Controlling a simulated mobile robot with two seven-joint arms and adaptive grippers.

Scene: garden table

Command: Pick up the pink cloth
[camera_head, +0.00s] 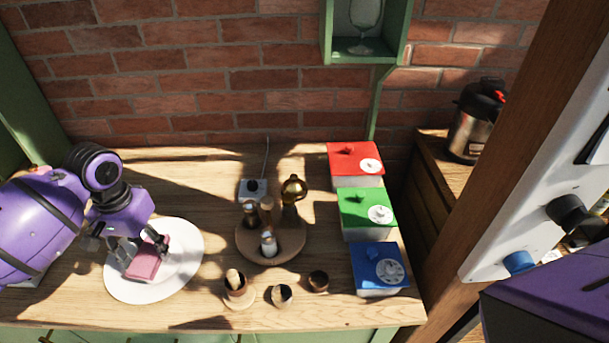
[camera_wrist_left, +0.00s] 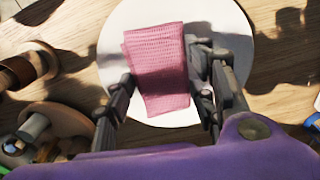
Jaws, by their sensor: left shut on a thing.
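The pink cloth (camera_head: 147,264) is a folded, textured rectangle over the white round plate (camera_head: 186,273) at the left of the table. My left gripper (camera_head: 142,250) comes down over the plate with its fingers at the cloth. In the left wrist view, the cloth (camera_wrist_left: 158,68) lies between the two fingers of my left gripper (camera_wrist_left: 161,103), which is shut on it. Whether the cloth is lifted off the plate (camera_wrist_left: 112,40) is hard to tell. My right gripper does not show.
A round wooden tray (camera_head: 271,255) with shakers stands mid-table. Small cups (camera_head: 281,295) are in front of it. Red (camera_head: 355,160), green (camera_head: 366,212) and blue (camera_head: 379,268) boxes line the right side. A wooden post (camera_head: 490,130) rises further right.

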